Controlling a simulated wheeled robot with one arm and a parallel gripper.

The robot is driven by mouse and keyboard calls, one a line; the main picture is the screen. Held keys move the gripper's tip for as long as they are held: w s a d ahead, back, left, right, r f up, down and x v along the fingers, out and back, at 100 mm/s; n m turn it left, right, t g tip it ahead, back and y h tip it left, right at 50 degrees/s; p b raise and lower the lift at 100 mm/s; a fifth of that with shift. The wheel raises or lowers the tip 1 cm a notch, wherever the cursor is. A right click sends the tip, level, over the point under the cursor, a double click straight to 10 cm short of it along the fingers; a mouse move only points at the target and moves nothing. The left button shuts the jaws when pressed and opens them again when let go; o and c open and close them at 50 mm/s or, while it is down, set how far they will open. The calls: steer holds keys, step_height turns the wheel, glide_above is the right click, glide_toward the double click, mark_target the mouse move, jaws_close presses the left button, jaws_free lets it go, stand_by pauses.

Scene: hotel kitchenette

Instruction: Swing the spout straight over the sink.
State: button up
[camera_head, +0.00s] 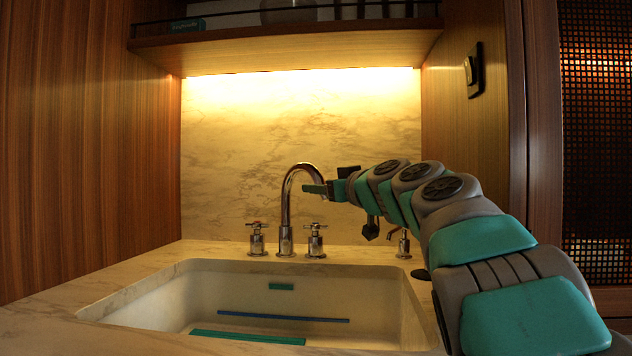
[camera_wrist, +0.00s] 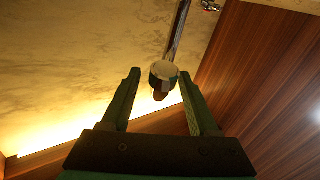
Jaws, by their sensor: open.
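The chrome gooseneck spout (camera_head: 287,205) rises behind the sink between two cross handles. Its arch bends to the right in the head view, and its end is partly hidden by my gripper. The sink (camera_head: 180,292) is a pale rectangular basin in front of it. My gripper (camera_head: 316,188) reaches in from the right at the height of the spout's end. In the wrist view, my gripper (camera_wrist: 160,76) is open, with a finger on each side of what looks like the round spout end (camera_wrist: 162,70). I cannot tell whether either finger touches it.
The left handle (camera_head: 257,240) and right handle (camera_head: 316,241) flank the spout base. A small chrome dispenser (camera_head: 403,243) stands to the right, below my arm. A wooden shelf (camera_head: 300,50) overhangs the marble backsplash. Teal and blue strips show in the basin. The left counter is clear.

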steer(key=shift+p+x, duration=0.4)
steer(key=shift+x, duration=1.05)
steer(key=shift+c, duration=0.2)
jaws_close()
